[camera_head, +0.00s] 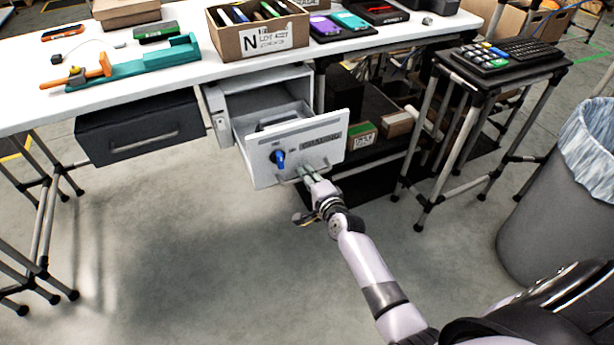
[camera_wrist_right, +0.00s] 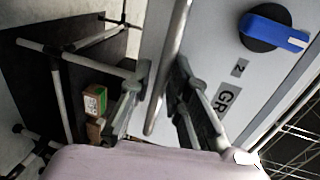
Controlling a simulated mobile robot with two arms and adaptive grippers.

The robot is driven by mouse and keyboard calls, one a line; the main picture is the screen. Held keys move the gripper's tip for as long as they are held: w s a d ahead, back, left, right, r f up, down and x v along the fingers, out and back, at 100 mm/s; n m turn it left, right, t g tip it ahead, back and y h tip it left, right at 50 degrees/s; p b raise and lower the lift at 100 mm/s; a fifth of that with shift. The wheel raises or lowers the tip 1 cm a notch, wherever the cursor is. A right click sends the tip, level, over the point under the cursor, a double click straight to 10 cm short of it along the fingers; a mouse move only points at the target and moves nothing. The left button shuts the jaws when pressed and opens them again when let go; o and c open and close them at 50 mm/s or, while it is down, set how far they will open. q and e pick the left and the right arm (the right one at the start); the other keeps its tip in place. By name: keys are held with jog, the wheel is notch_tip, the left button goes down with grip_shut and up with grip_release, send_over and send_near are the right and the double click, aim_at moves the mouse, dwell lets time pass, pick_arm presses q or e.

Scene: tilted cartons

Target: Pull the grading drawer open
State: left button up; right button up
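The grading drawer (camera_head: 255,158) is a light grey metal drawer under the white workbench. It stands well out of its housing (camera_head: 214,105), and its inside shows from above. Its front carries a blue knob (camera_head: 278,157), a dark label and a bar handle (camera_head: 287,181). My right gripper (camera_head: 309,172) is at this handle. In the right wrist view the handle bar (camera_wrist_right: 158,105) runs between the two fingers of my right gripper (camera_wrist_right: 164,72), which close on it from both sides. The blue knob (camera_wrist_right: 274,32) shows there too. My left gripper is in no view.
A dark closed drawer (camera_head: 140,128) hangs to the left. A grey bin (camera_head: 560,215) stands at the right, beside a small stand (camera_head: 487,85) with a keypad. Cartons (camera_head: 397,122) sit on the low shelf. The floor in front of the drawer is clear.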

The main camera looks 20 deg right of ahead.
jog(key=shift+o, duration=1.1)
jog(key=v, duration=1.2)
jog(key=s+a+f+n+g+y, duration=0.1)
jog(key=s+a+f+n+g, duration=0.15)
jog(key=s+f+n, duration=0.5)
jog(key=s+a+f+n+g, duration=0.2)
jog(key=s+f+g, duration=0.25)
jog(key=f, duration=0.65)
jog(key=s+a+f+n+g+y, duration=0.1)
jog(key=s+a+f+n+g, duration=0.2)
jog(key=s+f+n, duration=0.45)
jog(key=s+d+f+n+g+h, duration=0.1)
jog(key=s+f+n+g+h, duration=0.15)
jog(key=s+f, duration=0.55)
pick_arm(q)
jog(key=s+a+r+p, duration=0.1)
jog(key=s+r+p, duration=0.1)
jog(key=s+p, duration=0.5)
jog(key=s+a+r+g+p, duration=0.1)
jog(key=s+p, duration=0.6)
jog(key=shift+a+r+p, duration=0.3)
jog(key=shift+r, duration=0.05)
pick_arm(e)
jog(key=s+d+r+g, duration=0.1)
jog(key=s+r, duration=0.1)
jog(key=s, duration=0.6)
jog(key=s+d+r+g, duration=0.1)
jog(key=s+d+r, duration=0.1)
jog(key=s, duration=0.6)
jog(key=shift+n, duration=0.45)
